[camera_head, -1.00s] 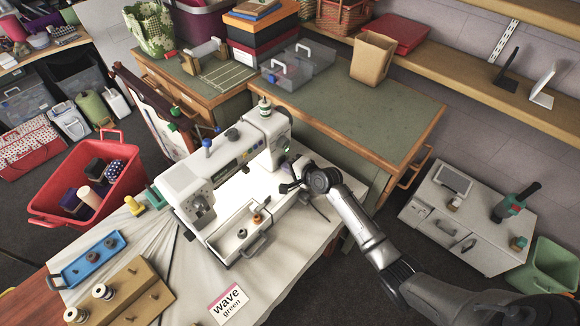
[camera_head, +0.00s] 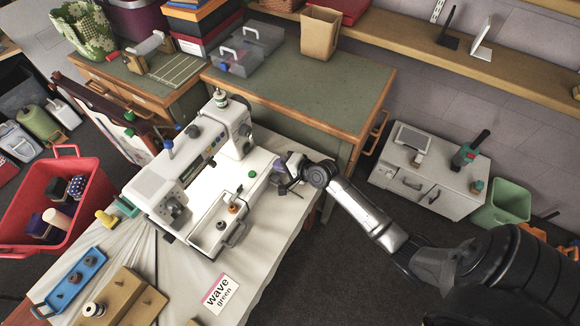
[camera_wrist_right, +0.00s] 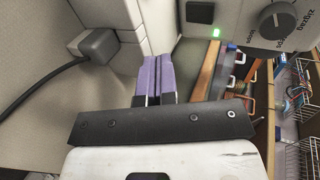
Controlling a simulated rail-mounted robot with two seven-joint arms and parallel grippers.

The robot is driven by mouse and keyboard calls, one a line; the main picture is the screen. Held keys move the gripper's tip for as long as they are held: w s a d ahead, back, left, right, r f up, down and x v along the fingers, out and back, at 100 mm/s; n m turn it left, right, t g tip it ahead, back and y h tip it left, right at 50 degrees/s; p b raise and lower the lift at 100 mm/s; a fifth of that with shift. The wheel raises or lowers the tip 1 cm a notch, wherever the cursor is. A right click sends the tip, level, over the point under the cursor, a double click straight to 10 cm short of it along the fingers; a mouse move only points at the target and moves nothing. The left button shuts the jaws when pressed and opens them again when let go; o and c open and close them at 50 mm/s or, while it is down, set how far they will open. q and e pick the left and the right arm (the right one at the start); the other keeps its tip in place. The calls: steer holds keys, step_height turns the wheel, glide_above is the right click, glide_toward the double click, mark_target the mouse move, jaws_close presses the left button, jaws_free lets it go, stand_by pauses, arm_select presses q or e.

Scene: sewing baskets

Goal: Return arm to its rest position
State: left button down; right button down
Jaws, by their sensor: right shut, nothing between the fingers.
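My right gripper (camera_head: 283,182) is shut and empty. It hangs over the right end of the white-covered table, just right of the white sewing machine (camera_head: 157,190) and apart from it in the head view. In the right wrist view its purple finger pads (camera_wrist_right: 155,78) are together. That view also shows part of a white machine body with a dark dial (camera_wrist_right: 283,20) and a lit green light (camera_wrist_right: 215,33). My right arm reaches in from the lower right. My left gripper is in neither view now.
A grey plug with a black cable (camera_wrist_right: 98,45) is left of the fingers in the wrist view. A green-topped table (camera_head: 300,85) stands behind. A white cabinet (camera_head: 430,187) and a green bin (camera_head: 500,205) stand right. Dark floor lies under my arm.

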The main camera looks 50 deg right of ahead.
steer(key=shift+s+d+r, duration=0.15)
steer(key=shift+s+d, duration=0.05)
steer(key=shift+s, duration=0.7)
steer(key=shift+s+d+r, duration=0.15)
steer(key=shift+s+d, duration=0.05)
steer(key=shift+s, duration=0.7)
steer(key=s+n+g, duration=0.1)
steer(key=n, duration=0.1)
steer(key=f+n+g, duration=0.1)
steer(key=n, duration=0.2)
steer(key=s+a+f+n+g, duration=0.1)
steer(key=n, duration=0.2)
steer(key=shift+s+f+g, duration=0.2)
steer(key=shift+s+g, duration=0.1)
steer(key=shift+s, duration=0.05)
steer(key=s+a+r+n+g+h, duration=0.2)
steer(key=s+a+r+n, duration=0.1)
steer(key=s+a+n, duration=0.4)
steer(key=s+a+r+n+g+h, duration=0.1)
steer(key=s+a+r+n+g, duration=0.25)
steer(key=s, duration=0.55)
steer(key=s+a+f, duration=0.3)
steer(key=s+a, duration=0.2)
steer(key=s, duration=0.2)
step_height(320, 180, up, 16)
steer(key=s+p, duration=0.1)
steer(key=p, duration=1.5)
steer(key=shift+d+m+y+p, duration=0.2)
steer(key=shift+m+y+p, duration=0.15)
steer(key=shift+m+y, duration=0.1)
